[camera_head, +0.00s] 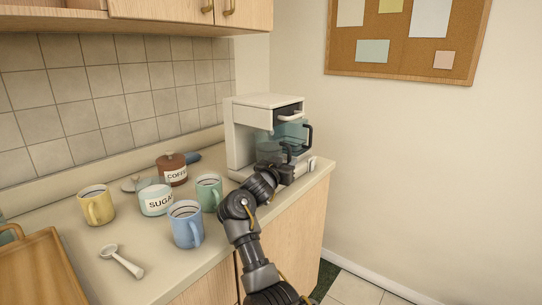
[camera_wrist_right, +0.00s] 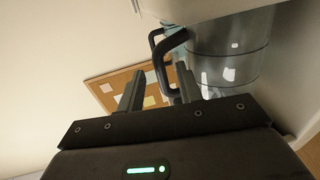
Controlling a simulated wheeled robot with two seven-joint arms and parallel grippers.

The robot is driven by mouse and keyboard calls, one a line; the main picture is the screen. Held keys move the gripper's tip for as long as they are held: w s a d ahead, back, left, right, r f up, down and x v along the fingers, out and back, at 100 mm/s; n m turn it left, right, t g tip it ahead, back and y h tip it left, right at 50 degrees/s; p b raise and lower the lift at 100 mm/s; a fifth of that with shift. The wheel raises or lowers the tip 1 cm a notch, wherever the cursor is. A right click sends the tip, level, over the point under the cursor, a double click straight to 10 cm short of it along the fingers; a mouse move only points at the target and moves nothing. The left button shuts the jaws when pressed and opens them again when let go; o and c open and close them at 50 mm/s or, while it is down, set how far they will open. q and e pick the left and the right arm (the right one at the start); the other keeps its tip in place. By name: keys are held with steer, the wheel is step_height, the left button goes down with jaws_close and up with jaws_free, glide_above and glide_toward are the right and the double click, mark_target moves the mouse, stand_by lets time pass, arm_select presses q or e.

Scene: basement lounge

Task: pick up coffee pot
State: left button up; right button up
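The coffee pot (camera_head: 268,152) is a clear glass jug with a black handle, low at the front of a white coffee maker (camera_head: 240,135). In the right wrist view the glass pot (camera_wrist_right: 232,60) fills the upper right, and its black handle (camera_wrist_right: 163,62) curves down toward the space between my fingers. My right gripper (camera_head: 284,174) is beside the pot at the machine's base. In its wrist view the right gripper (camera_wrist_right: 158,88) has its fingers apart, and contact with the handle cannot be told. My left gripper is not in view.
A teal glass vessel (camera_head: 290,133) with a black handle stands behind the pot. Blue (camera_head: 186,228), green (camera_head: 209,190) and yellow (camera_head: 95,207) mugs, a sugar jar (camera_head: 156,201), a coffee jar (camera_head: 172,172), a scoop (camera_head: 121,260) and a wooden tray (camera_head: 40,275) occupy the counter (camera_head: 150,285).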

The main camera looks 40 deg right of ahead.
mark_target(289, 160)
steer(key=x, duration=0.3)
steer(key=shift+w+d, duration=0.1)
steer(key=shift+d, duration=0.1)
jaws_close()
stand_by(0.9)
stand_by(0.5)
